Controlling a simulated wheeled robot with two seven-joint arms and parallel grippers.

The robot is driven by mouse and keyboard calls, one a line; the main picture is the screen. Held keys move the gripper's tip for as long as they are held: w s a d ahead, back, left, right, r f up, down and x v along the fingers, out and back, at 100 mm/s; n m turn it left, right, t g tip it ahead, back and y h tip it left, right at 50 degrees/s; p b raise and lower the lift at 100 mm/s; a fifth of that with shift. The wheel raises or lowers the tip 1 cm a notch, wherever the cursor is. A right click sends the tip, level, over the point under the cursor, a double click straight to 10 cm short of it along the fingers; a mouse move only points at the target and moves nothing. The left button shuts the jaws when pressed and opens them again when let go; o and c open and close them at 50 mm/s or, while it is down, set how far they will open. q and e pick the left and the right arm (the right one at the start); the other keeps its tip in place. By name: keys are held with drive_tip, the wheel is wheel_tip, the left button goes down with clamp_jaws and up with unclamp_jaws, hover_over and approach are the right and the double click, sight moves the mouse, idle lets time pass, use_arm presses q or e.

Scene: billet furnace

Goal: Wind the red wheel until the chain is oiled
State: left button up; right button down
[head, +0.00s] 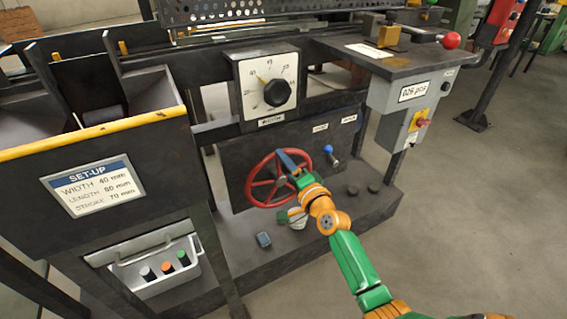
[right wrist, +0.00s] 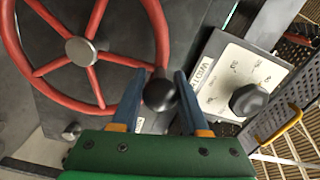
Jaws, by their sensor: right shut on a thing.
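The red wheel (head: 248,183) stands upright on a dark panel at the machine's front. In the right wrist view the red wheel (right wrist: 82,52) shows its grey hub, spokes and a black knob (right wrist: 160,92) on its rim. My right gripper (head: 292,160) is at the wheel's upper edge in the head view. In the right wrist view the right gripper's (right wrist: 158,88) blue fingers are shut on the black knob, one on each side. I cannot make out the chain. My left gripper is out of view.
A dial with a black knob (head: 277,92) is above the wheel. A counter box (head: 398,105) with a red button hangs farther right.

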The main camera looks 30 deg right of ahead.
drive_tip(key=shift+d+r, duration=0.1)
drive_tip(key=shift+c, duration=2.2)
unclamp_jaws()
drive_tip(key=s+p, duration=0.1)
drive_tip(key=s, duration=0.6)
drive_tip(key=shift+d, duration=0.15)
